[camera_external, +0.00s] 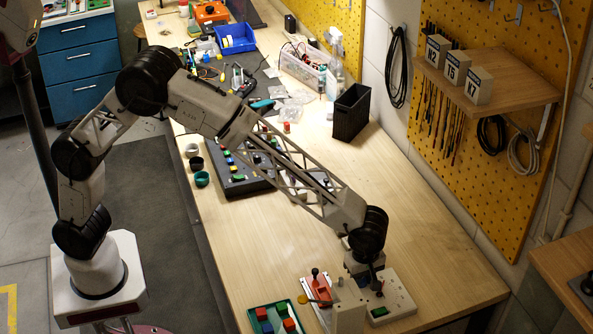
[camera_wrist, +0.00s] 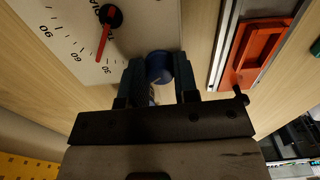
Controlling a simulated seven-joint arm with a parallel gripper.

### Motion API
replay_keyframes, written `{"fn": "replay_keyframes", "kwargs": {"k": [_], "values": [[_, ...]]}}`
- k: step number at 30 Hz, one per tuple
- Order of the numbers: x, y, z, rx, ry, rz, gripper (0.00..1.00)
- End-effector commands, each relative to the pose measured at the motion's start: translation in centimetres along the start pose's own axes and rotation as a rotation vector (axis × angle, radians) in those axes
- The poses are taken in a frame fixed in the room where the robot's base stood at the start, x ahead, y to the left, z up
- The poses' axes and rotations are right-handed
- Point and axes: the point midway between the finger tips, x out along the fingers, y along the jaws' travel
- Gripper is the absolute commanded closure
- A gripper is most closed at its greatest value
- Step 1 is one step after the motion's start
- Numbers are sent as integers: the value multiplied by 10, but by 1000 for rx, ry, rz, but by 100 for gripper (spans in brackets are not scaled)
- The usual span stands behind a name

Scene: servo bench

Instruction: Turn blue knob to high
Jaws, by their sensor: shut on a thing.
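The blue knob (camera_wrist: 159,66) sits at the edge of a light panel (camera_wrist: 150,25) in the wrist view. My gripper (camera_wrist: 158,80) has one dark finger on each side of the knob and is shut on it. A dial on the panel carries a red needle (camera_wrist: 104,42), with its tip near the 30 mark. In the external view my gripper (camera_external: 368,284) points down at the white panel (camera_external: 400,300) near the bench's front. The blue knob is hidden there by my wrist and fingers. A label for high cannot be made out.
A red slider (camera_wrist: 259,50) on a metal rail stands beside the panel; it also shows in the external view (camera_external: 320,288). A green tray (camera_external: 254,306) with coloured blocks is to its left. A black bin (camera_external: 351,112) stands farther back. The bench right of my arm is clear.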

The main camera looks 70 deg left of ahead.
Motion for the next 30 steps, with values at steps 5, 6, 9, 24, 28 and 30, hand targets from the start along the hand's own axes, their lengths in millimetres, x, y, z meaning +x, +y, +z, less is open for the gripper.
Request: {"fn": "replay_keyframes", "kwargs": {"k": [5, 6, 9, 24, 28, 30], "values": [[-1, 0, 0, 104, 0, 1, 96], [-1, 0, 0, 123, 0, 1, 96], [-1, 0, 0, 150, 0, 1, 96], [-1, 0, 0, 155, 0, 1, 46], [0, 0, 0, 155, 0, 0, 46], [0, 0, 0, 155, 0, 0, 46]]}}
